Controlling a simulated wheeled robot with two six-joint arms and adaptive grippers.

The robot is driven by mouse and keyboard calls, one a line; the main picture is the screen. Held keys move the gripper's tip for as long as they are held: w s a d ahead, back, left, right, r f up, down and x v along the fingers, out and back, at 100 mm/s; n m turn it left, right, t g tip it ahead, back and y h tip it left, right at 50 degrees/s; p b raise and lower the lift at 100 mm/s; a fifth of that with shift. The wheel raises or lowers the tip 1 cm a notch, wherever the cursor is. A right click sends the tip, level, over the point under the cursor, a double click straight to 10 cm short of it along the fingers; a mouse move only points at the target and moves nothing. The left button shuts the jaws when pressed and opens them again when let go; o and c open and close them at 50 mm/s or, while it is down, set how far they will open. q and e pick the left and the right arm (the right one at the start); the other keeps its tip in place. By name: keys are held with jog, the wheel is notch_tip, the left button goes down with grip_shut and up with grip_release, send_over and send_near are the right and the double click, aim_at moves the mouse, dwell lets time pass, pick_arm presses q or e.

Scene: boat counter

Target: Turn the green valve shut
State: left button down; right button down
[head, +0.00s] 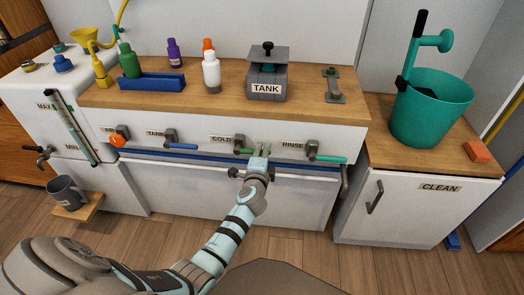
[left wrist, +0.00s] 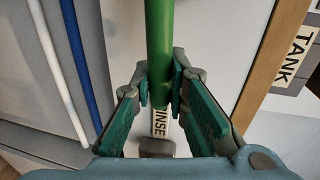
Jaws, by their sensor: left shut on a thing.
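The green valve's lever (head: 243,152) sticks out sideways to the right from a small grey body (head: 238,140) on the white counter front, next to the COLD label (head: 220,139). My left gripper (head: 261,150) is at the lever's right part and hides its end in the head view. In the left wrist view, the green lever (left wrist: 159,40) runs between the two fingers of my left gripper (left wrist: 160,88), which are shut on it. My right gripper is not in view.
The teal RINSE valve lever (head: 328,158) is close on the right. The TANK valve's blue lever (head: 182,146) and an orange knob (head: 119,138) are to the left. A rail (head: 210,160) runs below. Bottles and a TANK box (head: 268,75) stand on the wooden top.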

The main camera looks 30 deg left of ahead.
pick_arm(q)
jog(key=shift+f+m, duration=0.3)
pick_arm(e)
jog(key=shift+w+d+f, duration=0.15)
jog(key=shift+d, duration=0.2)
pick_arm(q)
jog(key=c, duration=1.5)
grip_release()
jog(key=shift+c, duration=0.2)
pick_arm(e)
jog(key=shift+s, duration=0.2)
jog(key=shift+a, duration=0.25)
pick_arm(q)
notch_tip(320, 180, up, 10)
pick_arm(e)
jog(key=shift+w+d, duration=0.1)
